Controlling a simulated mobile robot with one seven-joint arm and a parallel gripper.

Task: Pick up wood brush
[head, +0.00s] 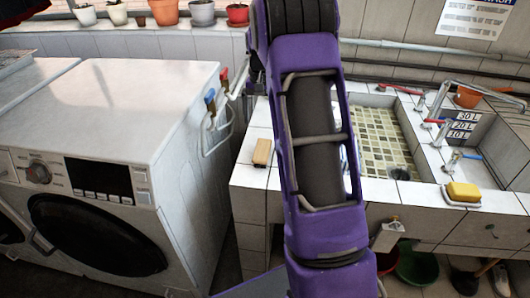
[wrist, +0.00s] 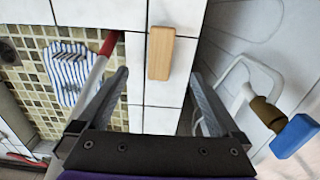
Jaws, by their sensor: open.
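The wood brush (head: 262,152) is a small light-brown block on the white tiled ledge, left of the sink basin. It also shows in the wrist view (wrist: 161,53), upright in the picture at the top centre. My gripper (wrist: 160,74) is open and empty, its two dark fingers spread apart. The brush appears in the gap between the fingertips, a little ahead of them and apart from both. In the head view my purple arm stands in front of the sink, and my gripper cannot be made out there.
A white washing machine (head: 110,130) stands left of the ledge. Taps with blue (wrist: 294,136) and red handles are beside it. The mosaic basin (head: 378,140) holds a striped item (wrist: 72,72) near a red-and-white rod (wrist: 97,75). A yellow sponge (head: 463,192) lies at the right.

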